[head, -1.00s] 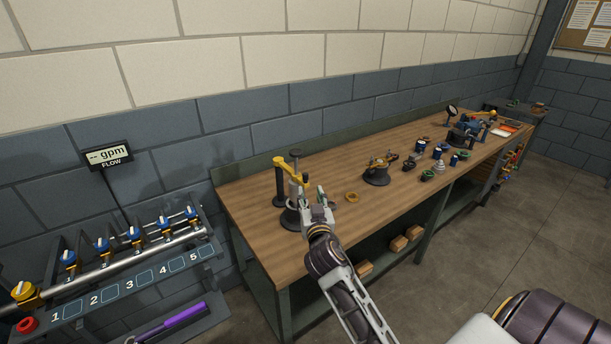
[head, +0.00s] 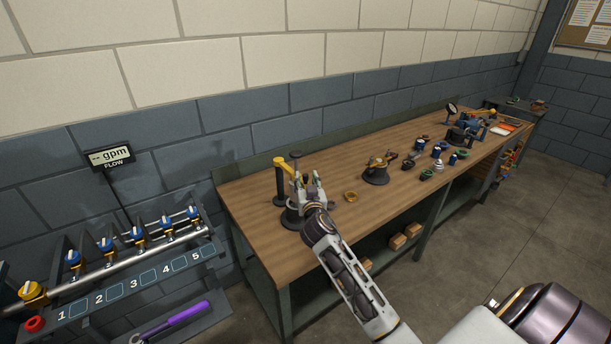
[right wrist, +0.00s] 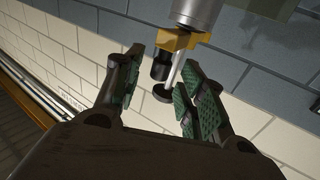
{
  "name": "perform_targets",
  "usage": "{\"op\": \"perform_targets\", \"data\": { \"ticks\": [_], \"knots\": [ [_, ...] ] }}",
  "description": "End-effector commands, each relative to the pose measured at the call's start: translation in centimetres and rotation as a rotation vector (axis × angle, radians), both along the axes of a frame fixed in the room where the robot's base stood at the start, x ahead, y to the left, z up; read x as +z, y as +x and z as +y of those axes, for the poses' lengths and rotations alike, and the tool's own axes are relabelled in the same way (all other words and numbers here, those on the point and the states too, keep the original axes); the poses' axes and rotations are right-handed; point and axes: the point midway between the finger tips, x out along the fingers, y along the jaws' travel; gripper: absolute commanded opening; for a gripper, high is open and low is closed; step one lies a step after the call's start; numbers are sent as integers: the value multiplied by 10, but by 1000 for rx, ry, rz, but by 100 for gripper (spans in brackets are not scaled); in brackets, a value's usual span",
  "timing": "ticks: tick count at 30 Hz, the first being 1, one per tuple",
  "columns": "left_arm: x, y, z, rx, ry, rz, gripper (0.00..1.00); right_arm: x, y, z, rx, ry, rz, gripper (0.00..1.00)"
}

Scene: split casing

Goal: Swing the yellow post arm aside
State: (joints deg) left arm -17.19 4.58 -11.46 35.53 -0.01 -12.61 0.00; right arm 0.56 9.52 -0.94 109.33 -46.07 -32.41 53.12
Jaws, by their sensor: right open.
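The yellow post arm (head: 287,169) sits at the top of a dark upright post (head: 279,188) on a round black base near the left end of the bench. It slants down to the right toward my right gripper (head: 313,190), which partly hides its far end and the fixture. In the right wrist view my right gripper (right wrist: 163,88) is open, its green-padded fingers spread. A yellow block (right wrist: 180,42) under a grey cylinder (right wrist: 196,14), a black cylinder and a pale rod show beyond and between the fingertips. I cannot tell whether they touch. My left gripper is out of view.
A yellow ring (head: 350,197) lies on the wooden bench (head: 330,225) right of my gripper. A black round fixture (head: 376,174) and several small blue and green parts stand farther right. A valve rack (head: 130,285) stands left of the bench. The bench's front strip is mostly clear.

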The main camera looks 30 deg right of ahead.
Motion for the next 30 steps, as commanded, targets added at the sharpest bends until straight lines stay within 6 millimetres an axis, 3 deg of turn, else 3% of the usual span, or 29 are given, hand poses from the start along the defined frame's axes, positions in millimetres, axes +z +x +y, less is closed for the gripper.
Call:
{"op": "perform_targets", "data": {
  "ticks": [10, 23, 30],
  "knots": [
    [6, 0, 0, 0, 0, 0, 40, 1, 24, -9, 0, -2, 0, 40],
    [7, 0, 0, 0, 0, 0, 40, 0, 27, -11, 0, 0, 0, 40],
    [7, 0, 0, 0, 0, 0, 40, 0, 27, -11, 0, 0, 0, 12]
  ]
}}
